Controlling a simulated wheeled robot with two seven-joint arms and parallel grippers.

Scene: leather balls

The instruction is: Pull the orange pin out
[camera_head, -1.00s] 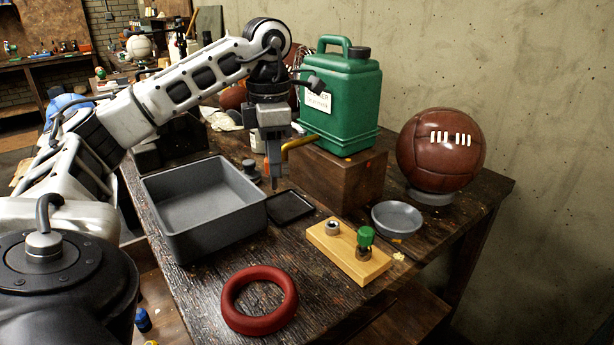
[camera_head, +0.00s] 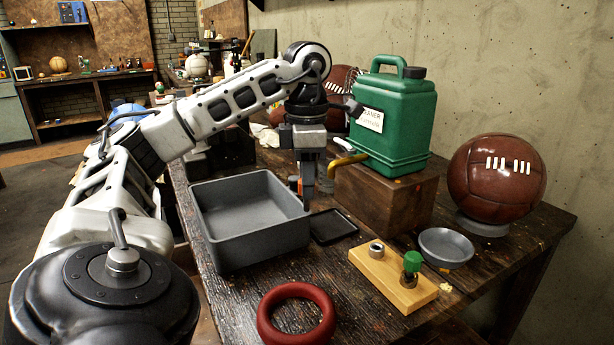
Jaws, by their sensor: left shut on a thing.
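A wooden block (camera_head: 389,286) lies on the bench, with a green-topped pin (camera_head: 412,262) upright in its right part and a bare metal socket (camera_head: 376,249) in its left part. My left gripper (camera_head: 307,195) points down beside the right rim of the grey tray (camera_head: 237,240), well behind and left of the block. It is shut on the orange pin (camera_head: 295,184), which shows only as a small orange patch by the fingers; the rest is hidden. Whether the pin's lower end touches anything cannot be told. My right gripper is not in view.
A flat black pad (camera_head: 332,227) lies right of the tray. A green jug (camera_head: 394,125) stands on a wooden box (camera_head: 395,205). A grey dish (camera_head: 446,247) and a brown leather ball (camera_head: 497,178) are at right. A red ring (camera_head: 296,315) lies in front.

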